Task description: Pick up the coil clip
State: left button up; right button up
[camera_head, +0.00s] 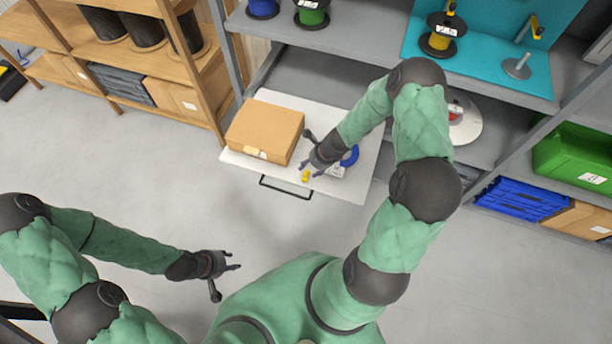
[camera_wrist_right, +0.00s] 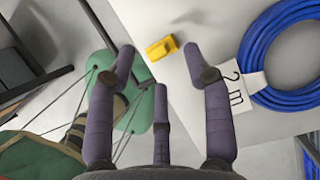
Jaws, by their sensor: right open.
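The coil clip looks to be the small yellow piece (camera_head: 305,176) on the white pull-out shelf (camera_head: 345,190), near its front edge. In the right wrist view the yellow clip (camera_wrist_right: 162,48) lies just beyond my fingertips, left of a blue cable coil (camera_wrist_right: 272,92) with a white "2 m" tag. My right gripper (camera_head: 308,155) is open and empty above the shelf, close to the clip; its fingers also show in the wrist view (camera_wrist_right: 158,68). My arm partly hides the blue coil (camera_head: 350,157) in the head view. My left gripper (camera_head: 228,280) is open and empty over the floor.
A closed cardboard box (camera_head: 265,130) stands on the shelf's left part, beside my right gripper. A black handle (camera_head: 285,188) is on the shelf's front. Rack shelves with cable reels (camera_head: 438,38) rise behind. The floor in front is clear.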

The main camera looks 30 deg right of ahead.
aim_at(306, 173)
jog(key=b+x, duration=0.2)
jog(key=x, duration=0.1)
jog(key=shift+s+a+f, duration=0.1)
jog(key=shift+s+f, duration=0.2)
jog(key=shift+f, duration=0.05)
jog(key=shift+w+a+f, duration=0.1)
jog(key=shift+w+f, duration=0.1)
jog(key=shift+f, duration=0.15)
jog(key=c, duration=0.9)
jog(key=shift+o, duration=0.2)
